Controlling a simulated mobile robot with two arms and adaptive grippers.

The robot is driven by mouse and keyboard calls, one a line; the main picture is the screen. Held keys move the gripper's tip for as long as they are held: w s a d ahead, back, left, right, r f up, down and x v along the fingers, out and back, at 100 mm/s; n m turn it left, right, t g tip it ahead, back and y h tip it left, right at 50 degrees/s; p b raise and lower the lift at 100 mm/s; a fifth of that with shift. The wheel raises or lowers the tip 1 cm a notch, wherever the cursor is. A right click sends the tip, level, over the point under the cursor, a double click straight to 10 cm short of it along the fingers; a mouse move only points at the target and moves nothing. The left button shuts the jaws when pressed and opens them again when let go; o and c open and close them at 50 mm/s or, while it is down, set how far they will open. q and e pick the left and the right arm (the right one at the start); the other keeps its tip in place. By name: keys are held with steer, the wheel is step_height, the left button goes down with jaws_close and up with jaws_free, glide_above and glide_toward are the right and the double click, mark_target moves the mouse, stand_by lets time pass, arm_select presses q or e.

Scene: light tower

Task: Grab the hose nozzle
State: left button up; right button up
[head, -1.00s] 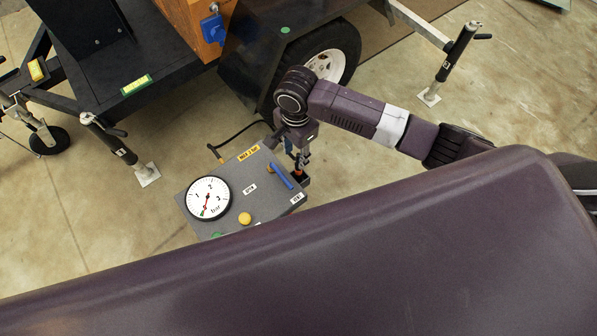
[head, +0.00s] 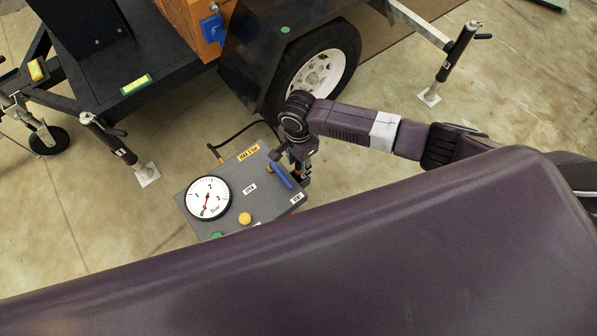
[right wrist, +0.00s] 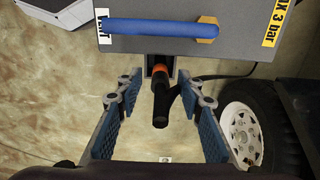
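The hose nozzle (right wrist: 161,98), black with an orange ring, shows in the right wrist view, at a dark holder on the side of the grey control box (right wrist: 250,45). My right gripper (right wrist: 160,84) is open, with one blue-padded finger on each side of the nozzle and a gap on both sides. In the head view my right gripper (head: 303,168) is at the right end of the box, where the arm largely hides the nozzle. My left gripper is not in view.
The box carries a blue lever (head: 281,175), a pressure gauge (head: 208,198) and a yellow button (head: 245,218). A black hose (head: 232,138) runs behind it. The trailer wheel (head: 318,72) stands close behind my right arm. Bare floor lies left of the box.

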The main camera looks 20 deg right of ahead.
jaws_close()
steer(key=shift+r, duration=0.15)
